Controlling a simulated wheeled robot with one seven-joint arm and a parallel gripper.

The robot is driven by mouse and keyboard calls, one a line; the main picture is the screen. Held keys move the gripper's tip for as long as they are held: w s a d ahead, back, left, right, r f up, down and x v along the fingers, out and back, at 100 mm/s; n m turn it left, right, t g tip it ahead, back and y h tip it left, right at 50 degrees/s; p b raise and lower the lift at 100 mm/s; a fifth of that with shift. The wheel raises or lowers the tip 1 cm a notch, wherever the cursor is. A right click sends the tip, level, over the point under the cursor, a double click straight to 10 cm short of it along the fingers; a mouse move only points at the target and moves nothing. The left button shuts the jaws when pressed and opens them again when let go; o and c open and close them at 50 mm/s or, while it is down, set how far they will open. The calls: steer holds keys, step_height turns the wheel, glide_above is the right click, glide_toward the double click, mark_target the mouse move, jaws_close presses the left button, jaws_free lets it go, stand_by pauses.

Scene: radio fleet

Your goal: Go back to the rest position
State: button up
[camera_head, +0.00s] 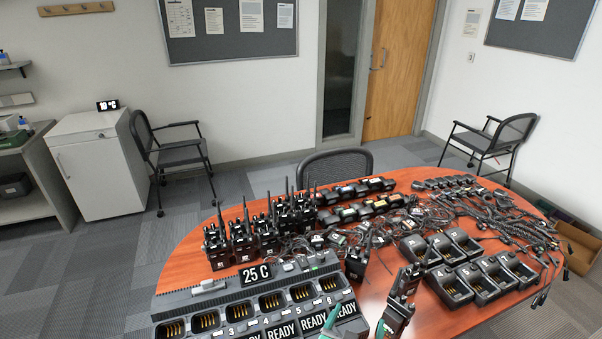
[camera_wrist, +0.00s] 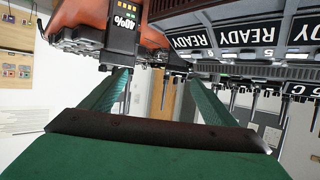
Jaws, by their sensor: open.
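My gripper (camera_head: 356,331) shows at the bottom edge of the head view, low over the front of the table, only its green fingertips in sight. In the wrist view my gripper (camera_wrist: 160,82) has its two green fingers spread apart with nothing between them. A black radio (camera_head: 404,287) stands upright close to the right fingertip in the head view.
A multi-bay charger (camera_head: 205,322) with empty pockets and READY displays fills the table's front left, with a "25 C" display (camera_head: 257,273). Several radios stand behind it. Smaller chargers (camera_head: 453,288) and tangled cords (camera_head: 500,225) cover the right. Bare table (camera_head: 178,262) shows at left.

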steer(key=s+a+f+n+t+y, duration=0.1)
steer(key=s+a+f, duration=0.2)
steer(key=s, duration=0.3)
steer(key=s+a+f+n+y, duration=0.2)
steer(key=s+a, duration=0.2)
steer(key=s, duration=0.1)
steer(key=s+a+f+n+t+y, duration=0.1)
steer(key=s+a+f, duration=0.2)
steer(key=s, duration=0.3)
steer(key=s+a+r+y, duration=0.1)
steer(key=s+a+r, duration=0.1)
steer(key=s, duration=0.6)
steer(key=s+a+r+n+t, duration=0.1)
steer(key=s+a+r, duration=0.1)
steer(key=s, duration=0.6)
steer(key=shift+s+a+r+y, duration=0.2)
steer(key=shift+s+r+y, duration=0.15)
steer(key=shift+s+y, duration=0.05)
